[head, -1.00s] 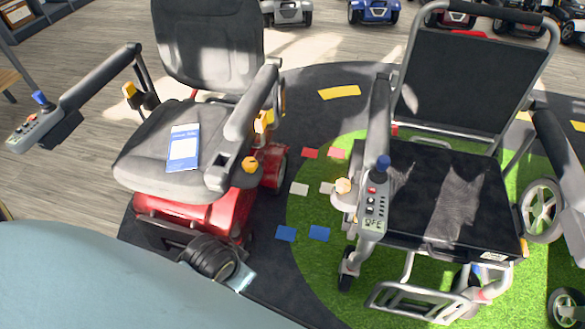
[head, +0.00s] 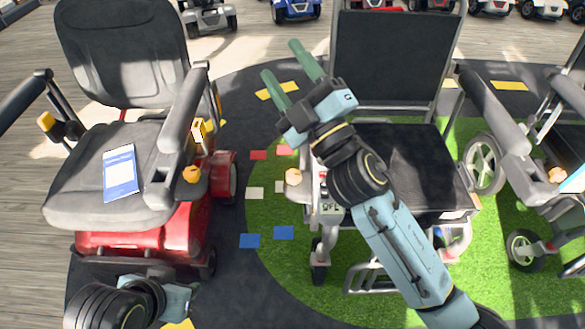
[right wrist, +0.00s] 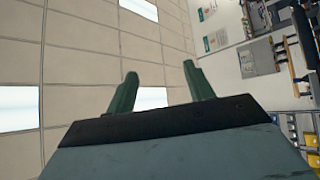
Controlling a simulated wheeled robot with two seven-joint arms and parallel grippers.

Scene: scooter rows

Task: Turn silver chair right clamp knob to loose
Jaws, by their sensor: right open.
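The silver chair (head: 395,55), with a black seat and back, stands on the green mat right of centre in the head view. A cream knob (head: 293,177) shows at its picture-left armrest; whether it is tight or loose I cannot tell. My right gripper (head: 280,63) is open and empty, fingers pointing up and left, beyond and above this knob in the picture and apart from it. My arm hides part of the seat and the joystick panel. In the right wrist view the open fingers (right wrist: 160,88) point towards the ceiling. My left gripper's teal body (head: 177,300) shows at bottom left, fingers hidden.
A red chair with a grey seat (head: 75,190) stands at left, a blue-and-white leaflet (head: 120,172) on its seat and an orange knob (head: 192,174) at its armrest. Another wheelchair (head: 545,190) is at right. Dark floor lies between the left chairs.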

